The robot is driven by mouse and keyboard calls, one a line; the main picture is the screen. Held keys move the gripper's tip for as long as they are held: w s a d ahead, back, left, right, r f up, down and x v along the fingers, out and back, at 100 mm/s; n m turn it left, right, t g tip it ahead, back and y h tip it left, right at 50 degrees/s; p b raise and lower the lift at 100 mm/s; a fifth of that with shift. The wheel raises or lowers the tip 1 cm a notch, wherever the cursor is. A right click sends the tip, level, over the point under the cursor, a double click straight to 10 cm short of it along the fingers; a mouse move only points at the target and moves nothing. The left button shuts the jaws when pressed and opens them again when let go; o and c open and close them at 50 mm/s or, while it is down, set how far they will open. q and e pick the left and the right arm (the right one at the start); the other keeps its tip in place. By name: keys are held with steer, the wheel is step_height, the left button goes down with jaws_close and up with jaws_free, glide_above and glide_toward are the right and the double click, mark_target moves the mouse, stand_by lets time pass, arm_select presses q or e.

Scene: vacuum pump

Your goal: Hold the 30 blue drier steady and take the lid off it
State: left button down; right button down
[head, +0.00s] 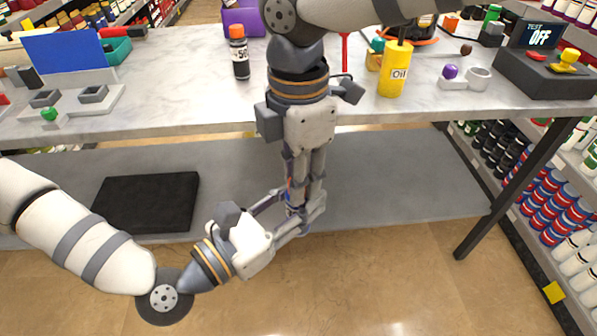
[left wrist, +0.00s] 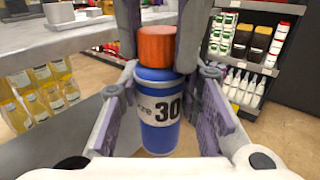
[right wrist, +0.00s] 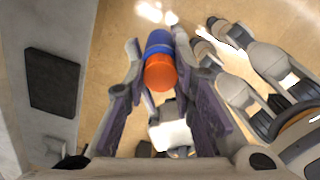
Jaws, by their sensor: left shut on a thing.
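The 30 blue drier (left wrist: 158,115) is a blue bottle with a white label band marked 30. In the left wrist view it stands upright between the fingers of my left gripper (head: 296,213), which is shut on its body. Its orange-red lid (left wrist: 156,44) is on top; the lid also shows in the right wrist view (right wrist: 160,76). My right gripper (head: 300,190) points down from above, with its open fingers on either side of the lid. In the head view the grippers mostly hide the bottle.
The bottle is held in front of the table's lower shelf (head: 400,185), where a black mat (head: 147,203) lies at left. The tabletop (head: 180,95) above carries a 50 bottle (head: 239,55), a yellow oil can (head: 396,70) and other items. Open floor lies in front.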

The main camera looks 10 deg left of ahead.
steer(key=n, duration=0.8)
steer(key=shift+n, duration=0.3)
steer(key=n, duration=1.1)
steer(key=shift+n, duration=0.3)
steer(key=n, duration=1.1)
steer(key=shift+d+r, duration=0.1)
steer(key=n, duration=1.2)
steer(key=shift+r, duration=0.25)
